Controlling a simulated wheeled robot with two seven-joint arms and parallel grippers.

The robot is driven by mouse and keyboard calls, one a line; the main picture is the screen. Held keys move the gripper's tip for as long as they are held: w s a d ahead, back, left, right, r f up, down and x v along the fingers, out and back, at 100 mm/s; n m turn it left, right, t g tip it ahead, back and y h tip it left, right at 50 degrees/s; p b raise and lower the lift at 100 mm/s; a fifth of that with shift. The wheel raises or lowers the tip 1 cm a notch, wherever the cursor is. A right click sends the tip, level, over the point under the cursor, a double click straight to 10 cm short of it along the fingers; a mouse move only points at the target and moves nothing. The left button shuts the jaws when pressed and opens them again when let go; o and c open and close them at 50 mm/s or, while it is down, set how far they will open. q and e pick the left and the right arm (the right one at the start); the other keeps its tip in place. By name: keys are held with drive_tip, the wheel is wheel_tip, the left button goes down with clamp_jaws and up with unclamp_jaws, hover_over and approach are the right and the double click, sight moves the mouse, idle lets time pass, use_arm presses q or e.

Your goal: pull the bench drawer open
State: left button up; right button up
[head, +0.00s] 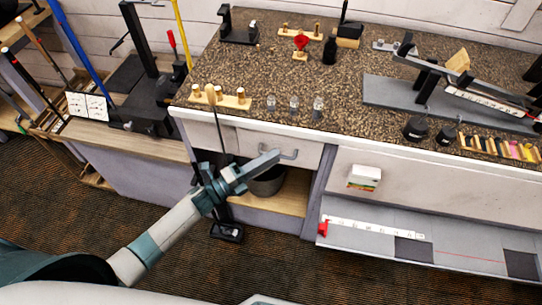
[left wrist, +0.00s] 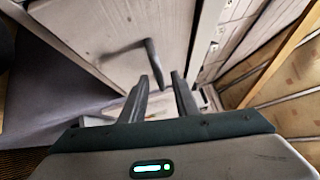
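The bench drawer (head: 248,142) has a pale front just under the dark speckled bench top (head: 335,78) and looks closed. Its grey bar handle (head: 291,155) is partly hidden by my gripper in the head view. My left gripper (head: 277,157) is in front of the drawer by the handle. In the left wrist view, the two fingers of my left gripper (left wrist: 160,80) stand apart, with a gap between them. The handle (left wrist: 153,62) lies just beyond the fingertips, its near end in line with the gap. I cannot tell if they touch. My right gripper is not in view.
A dark bucket (head: 267,183) stands on the wooden shelf below the drawer. Wooden pegs on a block (head: 220,97) and small clear containers (head: 294,103) stand near the top's front edge. A white box (head: 364,177) is on the panel at right. Carpet lies in front.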

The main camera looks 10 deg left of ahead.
use_arm(q)
drive_tip(key=shift+w+d, duration=0.2)
drive_tip(key=shift+c, duration=0.7)
clamp_jaws()
drive_tip(key=shift+s, duration=0.15)
drive_tip(key=s, duration=2.6)
drive_tip(key=shift+s+p, duration=0.35)
drive_tip(key=shift+o, duration=0.7)
unclamp_jaws()
